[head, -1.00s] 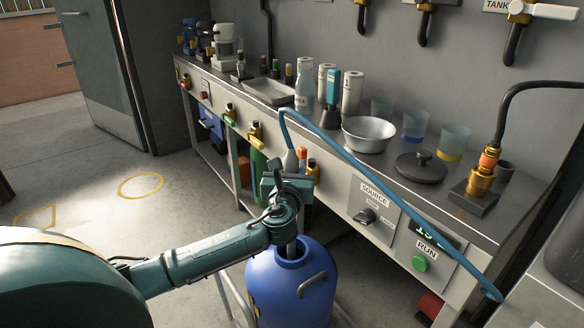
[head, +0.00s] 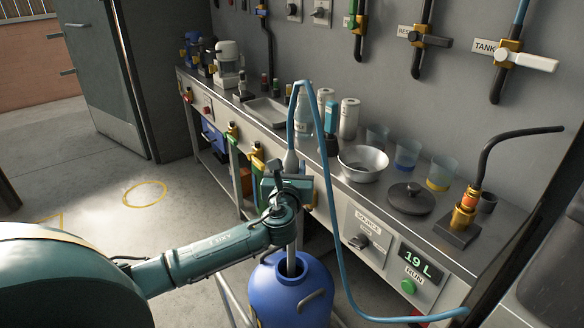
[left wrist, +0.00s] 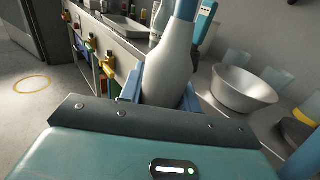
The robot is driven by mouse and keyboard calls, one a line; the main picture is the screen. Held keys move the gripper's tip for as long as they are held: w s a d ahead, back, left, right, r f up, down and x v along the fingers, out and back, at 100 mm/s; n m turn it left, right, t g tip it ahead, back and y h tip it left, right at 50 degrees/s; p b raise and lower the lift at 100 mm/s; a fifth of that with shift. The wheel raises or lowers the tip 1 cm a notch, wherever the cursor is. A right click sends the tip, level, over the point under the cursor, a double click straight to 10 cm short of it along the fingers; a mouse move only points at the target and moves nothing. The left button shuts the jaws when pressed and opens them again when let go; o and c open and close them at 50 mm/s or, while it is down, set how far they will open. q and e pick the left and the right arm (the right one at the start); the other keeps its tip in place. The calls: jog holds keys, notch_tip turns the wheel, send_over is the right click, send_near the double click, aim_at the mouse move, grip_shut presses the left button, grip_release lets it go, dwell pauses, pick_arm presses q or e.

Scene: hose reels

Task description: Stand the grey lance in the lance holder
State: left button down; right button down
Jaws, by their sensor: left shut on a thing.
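The grey lance (head: 291,161) is upright in my left gripper (head: 287,185), with a blue hose (head: 337,215) looping from its top. Its thin tube (head: 291,262) runs down into the mouth of the blue can (head: 272,305); the lower end is hidden inside. In the left wrist view the lance's pale grey body (left wrist: 170,62) stands between the blue fingers of my left gripper (left wrist: 160,95), which is shut on it. I cannot make out for sure which fitting is the lance holder. My right gripper is not in view.
The bench (head: 385,195) carries a metal bowl (head: 362,163), a dark lid (head: 410,198), clear cups and bottles. A panel display (head: 418,262) reads 19 L above a green button (head: 408,286). Open floor lies left.

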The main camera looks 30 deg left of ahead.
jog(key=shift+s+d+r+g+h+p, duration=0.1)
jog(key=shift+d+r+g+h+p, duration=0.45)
jog(key=shift+p, duration=3.1)
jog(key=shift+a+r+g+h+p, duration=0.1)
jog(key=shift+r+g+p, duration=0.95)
jog(key=shift+p, duration=2.65)
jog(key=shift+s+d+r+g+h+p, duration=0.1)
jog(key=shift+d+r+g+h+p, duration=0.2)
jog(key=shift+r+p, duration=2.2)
